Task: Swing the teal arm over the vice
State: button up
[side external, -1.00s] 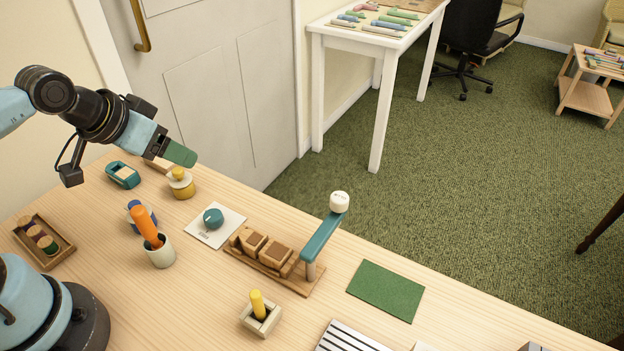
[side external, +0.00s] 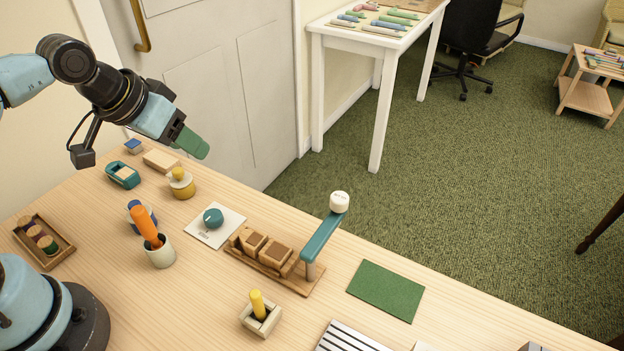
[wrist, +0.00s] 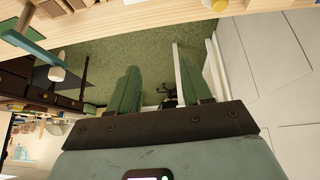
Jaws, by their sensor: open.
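The teal arm (side external: 325,235) is a flat bar on a short post, with a white knob (side external: 339,202) at its far end. It points away from the wooden vice (side external: 272,256), toward the table's far edge. The vice has two wooden jaw blocks on a base board. My gripper (side external: 202,149) is high above the table's back left, well left of the teal arm and apart from it. In the wrist view its two green fingers (wrist: 160,90) are spread with nothing between them. The teal arm (wrist: 25,40) and white knob show at that view's upper left.
A white card with a teal dial (side external: 213,217) lies left of the vice. A cup with an orange handle (side external: 160,253), a yellow-topped pot (side external: 181,184) and a box with a yellow peg (side external: 260,316) stand nearby. A green mat (side external: 386,291) lies to the right.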

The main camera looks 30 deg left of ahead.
jog(key=w+d+r+g, duration=0.3)
jog(key=d+r, duration=0.1)
jog(key=d, duration=0.7)
jog(key=g, duration=0.3)
send_over(322, 233)
jog(key=shift+y, duration=0.3)
notch_tip(322, 233, down, 12)
jog(key=shift+c, duration=0.5)
grip_shut()
